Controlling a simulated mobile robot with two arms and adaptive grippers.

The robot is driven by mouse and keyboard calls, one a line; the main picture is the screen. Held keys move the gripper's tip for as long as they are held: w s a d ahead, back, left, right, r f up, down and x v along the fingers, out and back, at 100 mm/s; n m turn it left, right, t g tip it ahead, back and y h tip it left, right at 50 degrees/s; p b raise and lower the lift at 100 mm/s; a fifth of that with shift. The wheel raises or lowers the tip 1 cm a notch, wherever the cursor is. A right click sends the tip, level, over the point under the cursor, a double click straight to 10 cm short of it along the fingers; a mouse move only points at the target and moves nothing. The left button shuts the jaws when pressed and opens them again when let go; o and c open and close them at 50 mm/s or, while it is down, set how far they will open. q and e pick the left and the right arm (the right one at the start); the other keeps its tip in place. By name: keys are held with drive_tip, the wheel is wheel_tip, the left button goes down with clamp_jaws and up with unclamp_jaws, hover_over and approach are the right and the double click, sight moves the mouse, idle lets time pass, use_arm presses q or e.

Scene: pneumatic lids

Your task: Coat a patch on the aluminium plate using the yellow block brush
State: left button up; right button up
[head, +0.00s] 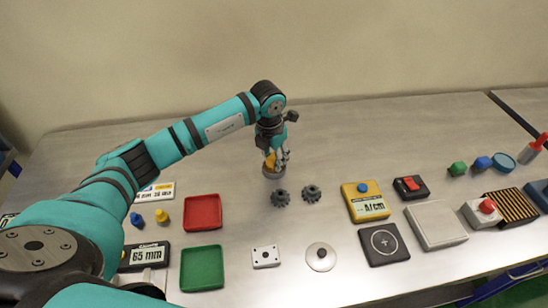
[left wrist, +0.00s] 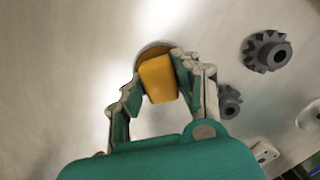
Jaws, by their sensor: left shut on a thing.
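My left gripper (head: 277,158) is shut on the yellow block brush (head: 269,161). In the left wrist view the brush (left wrist: 158,78) sits between both fingers, its lower end hidden. It is over or in a small round grey container (head: 273,172), whose brownish rim (left wrist: 150,48) shows behind the brush; I cannot tell whether they touch. A small silver plate with holes (head: 266,257), which looks like the aluminium plate, lies flat nearer the front edge; its corner (left wrist: 264,152) shows in the left wrist view. My right gripper is not in view.
Two dark gears (head: 279,198) (head: 312,193) lie just in front of the container. A red tray (head: 203,213) and a green tray (head: 202,268) lie left, a round silver lid (head: 321,257) right of the plate. Several devices crowd the right; the back middle is clear.

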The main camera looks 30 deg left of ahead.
sight(275, 158)
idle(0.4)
use_arm(q)
drive_tip(key=shift+r+p, duration=2.1)
drive_tip(key=shift+r, duration=1.45)
drive_tip(key=shift+s+d+m, duration=0.2)
drive_tip(key=shift+d+m, duration=0.1)
drive_tip(key=shift+m, duration=0.4)
drive_tip(key=s+d+r+m+g+b, duration=0.1)
drive_tip(key=s+d+m, duration=0.3)
drive_tip(key=s+m, duration=0.5)
drive_tip(key=s+d+r+m+g+b, duration=0.1)
drive_tip(key=s+d+m, duration=0.3)
drive_tip(key=s+m, duration=0.6)
drive_tip(key=m+b, duration=0.1)
drive_tip(key=m, duration=1.3)
drive_tip(key=shift+r+g+b, duration=0.25)
drive_tip(key=shift+g+b, duration=0.1)
drive_tip(key=shift+g, duration=0.05)
